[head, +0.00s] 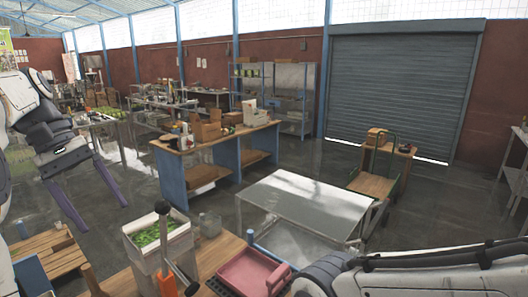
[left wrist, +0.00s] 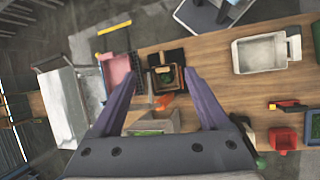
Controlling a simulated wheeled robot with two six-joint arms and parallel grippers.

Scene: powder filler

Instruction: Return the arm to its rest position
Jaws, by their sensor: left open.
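My left arm comes in at the left of the head view. Its gripper (head: 104,217) has two purple fingers, spread apart with nothing between them, pointing down and to the right. It is in the air, left of the powder filler (head: 160,255). In the left wrist view the open fingers (left wrist: 159,73) frame a dark square opening with green inside, above the wooden table. My right arm (head: 420,272) crosses the lower right corner of the head view; its gripper is out of the picture.
A metal-topped table (head: 305,205) and a cart (head: 372,185) stand beyond. Grey floor lies between the benches.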

